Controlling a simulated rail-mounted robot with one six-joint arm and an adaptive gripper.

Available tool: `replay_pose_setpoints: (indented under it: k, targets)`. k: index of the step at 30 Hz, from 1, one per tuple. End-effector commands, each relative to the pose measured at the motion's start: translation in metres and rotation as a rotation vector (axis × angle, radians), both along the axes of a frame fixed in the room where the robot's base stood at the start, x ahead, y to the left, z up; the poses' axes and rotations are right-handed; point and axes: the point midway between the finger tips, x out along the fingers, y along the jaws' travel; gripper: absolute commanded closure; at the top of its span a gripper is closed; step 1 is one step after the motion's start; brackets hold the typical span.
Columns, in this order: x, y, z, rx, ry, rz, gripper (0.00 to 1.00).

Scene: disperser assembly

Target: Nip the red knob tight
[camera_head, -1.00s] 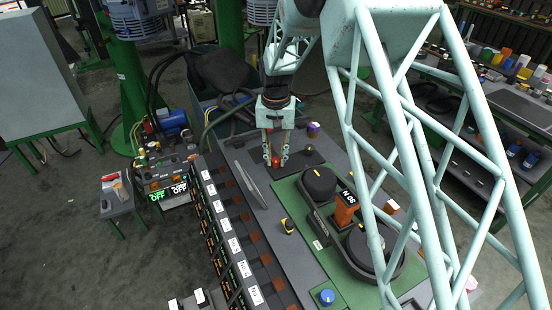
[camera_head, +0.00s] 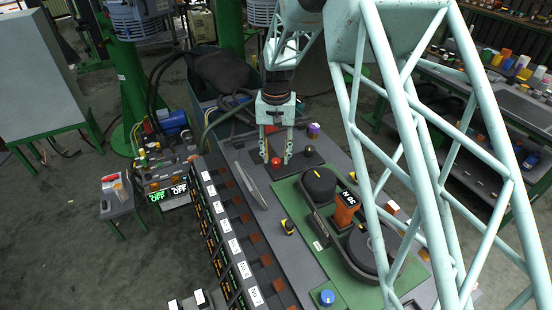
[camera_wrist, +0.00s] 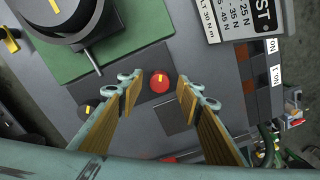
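The red knob (camera_head: 276,161) is a small round knob on a dark plate at the far end of the panel. In the wrist view the red knob (camera_wrist: 159,82) carries a yellow mark and shows whole. My gripper (camera_head: 276,156) points down over it. Its two fingers stand apart, one on each side of the knob. In the wrist view my gripper (camera_wrist: 160,90) is open, with a gap between each fingertip and the knob.
A dark knob (camera_head: 308,150) stands just right of the red one. A large black dial (camera_head: 319,184) on the green plate is close by. A blue knob (camera_head: 327,297) is at the near end.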

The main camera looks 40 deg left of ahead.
Motion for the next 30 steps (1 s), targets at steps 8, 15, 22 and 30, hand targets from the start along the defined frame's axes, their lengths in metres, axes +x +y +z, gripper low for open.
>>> replay_pose_setpoints:
  k: [8,15,22,30]
  targets:
    - [0.001,0.001,0.038,0.002,-0.002,0.000,0.67]
    - [0.000,0.000,0.073,0.002,-0.001,0.000,0.67]
    - [0.001,0.000,0.096,0.002,-0.001,0.000,0.67]
    - [0.000,0.000,0.103,0.001,-0.001,0.000,0.67]
